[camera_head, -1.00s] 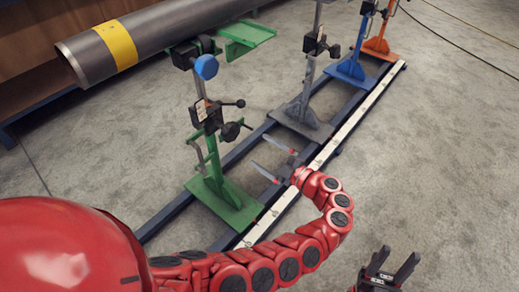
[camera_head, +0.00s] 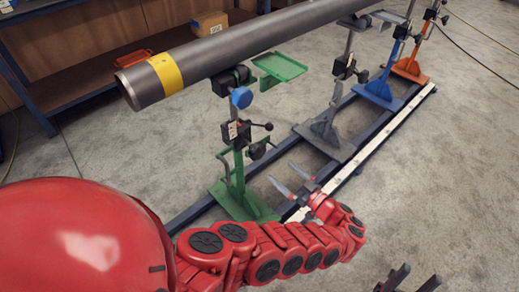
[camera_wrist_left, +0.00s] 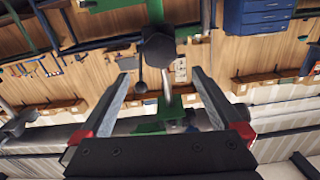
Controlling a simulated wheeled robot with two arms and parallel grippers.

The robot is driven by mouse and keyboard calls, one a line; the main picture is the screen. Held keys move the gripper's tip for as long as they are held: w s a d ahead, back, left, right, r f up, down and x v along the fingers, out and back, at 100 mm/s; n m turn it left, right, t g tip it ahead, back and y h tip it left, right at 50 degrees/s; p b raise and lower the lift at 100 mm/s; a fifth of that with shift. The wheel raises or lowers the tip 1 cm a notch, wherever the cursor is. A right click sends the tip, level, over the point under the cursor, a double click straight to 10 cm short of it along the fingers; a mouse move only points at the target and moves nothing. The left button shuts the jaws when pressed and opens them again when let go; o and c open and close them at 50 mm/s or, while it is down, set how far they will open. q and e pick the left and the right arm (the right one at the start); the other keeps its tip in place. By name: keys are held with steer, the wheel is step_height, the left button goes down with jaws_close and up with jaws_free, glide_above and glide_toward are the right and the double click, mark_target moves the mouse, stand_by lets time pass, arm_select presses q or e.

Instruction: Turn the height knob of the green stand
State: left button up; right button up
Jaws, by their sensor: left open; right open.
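The green stand (camera_head: 238,172) stands upright on a rail and carries the grey pipe (camera_head: 215,55) with its yellow band. A round black knob (camera_head: 257,151) sticks out from the right side of its post, below a lever with a ball end (camera_head: 268,126). A blue knob (camera_head: 241,98) sits higher up. My left gripper (camera_head: 280,171) is open and empty, to the right of and below the black knob, apart from it. In the left wrist view the black knob (camera_wrist_left: 158,46) appears ahead, just beyond the open fingertips (camera_wrist_left: 160,72). My right gripper (camera_head: 420,272) is open and empty at the bottom right.
Grey (camera_head: 325,128), blue (camera_head: 380,88) and orange (camera_head: 410,68) stands line the rail behind. A green tray (camera_head: 279,67) juts out beside the pipe. Shelving with a cardboard box (camera_head: 209,24) is at the back.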

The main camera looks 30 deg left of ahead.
mark_target(260, 154)
arm_select(q)
steer(key=p+x, duration=0.1)
steer(key=x, duration=1.1)
steer(key=shift+w+a, duration=0.1)
steer(key=c, duration=1.1)
steer(key=n+b, duration=0.1)
steer(key=n, duration=0.3)
steer(key=shift+f, duration=0.15)
steer(key=n+b, duration=0.3)
steer(key=shift+f+n, duration=0.1)
steer(key=shift+n, duration=0.2)
steer(key=shift+c, duration=0.2)
steer(key=n+b, duration=0.6)
steer(key=b, duration=0.1)
steer(key=shift+n, duration=0.4)
steer(key=shift+r+n+b, duration=0.2)
steer(key=shift+n+b, duration=0.95)
steer(key=shift+n, duration=0.05)
